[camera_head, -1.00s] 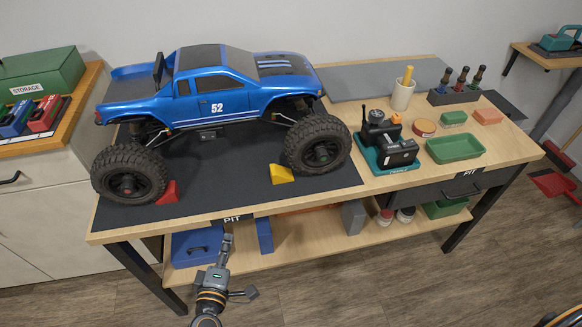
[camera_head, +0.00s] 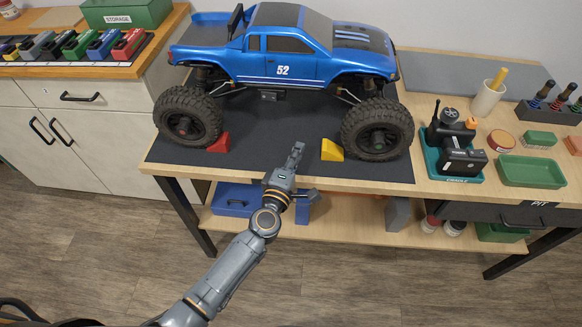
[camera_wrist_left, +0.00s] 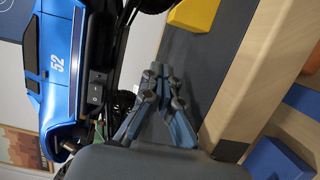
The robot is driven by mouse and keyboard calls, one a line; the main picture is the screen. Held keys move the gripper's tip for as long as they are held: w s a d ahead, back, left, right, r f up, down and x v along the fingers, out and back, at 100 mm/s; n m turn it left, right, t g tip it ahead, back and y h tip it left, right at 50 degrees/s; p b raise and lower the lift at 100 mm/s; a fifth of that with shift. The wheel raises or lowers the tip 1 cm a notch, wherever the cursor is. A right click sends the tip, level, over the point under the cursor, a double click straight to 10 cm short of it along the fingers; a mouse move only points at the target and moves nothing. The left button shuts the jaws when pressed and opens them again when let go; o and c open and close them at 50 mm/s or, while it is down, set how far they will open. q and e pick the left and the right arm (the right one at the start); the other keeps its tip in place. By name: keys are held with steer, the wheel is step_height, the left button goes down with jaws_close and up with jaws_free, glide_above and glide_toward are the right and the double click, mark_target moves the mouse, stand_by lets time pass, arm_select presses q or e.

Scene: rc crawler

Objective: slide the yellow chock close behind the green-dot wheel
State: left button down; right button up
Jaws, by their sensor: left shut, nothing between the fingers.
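The yellow chock (camera_head: 332,150) lies on the black mat (camera_head: 270,140), just left of the truck's right wheel (camera_head: 377,130), with a small gap between them. It also shows at the top of the left wrist view (camera_wrist_left: 193,14). A red chock (camera_head: 219,143) sits just right of the left wheel (camera_head: 187,116). My right gripper is out of view.
The blue truck (camera_head: 285,55) stands over the mat. A teal cradle (camera_head: 455,160) with a radio controller and a green tray (camera_head: 532,170) are to the right. The table's front edge lies under my left arm.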

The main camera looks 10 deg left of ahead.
mark_target(330, 153)
arm_select(q)
steer(key=shift+w+d, duration=0.15)
steer(key=shift+d, duration=0.9)
steer(key=shift+w+d, duration=0.1)
steer(key=shift+d, duration=0.95)
steer(key=d, duration=0.4)
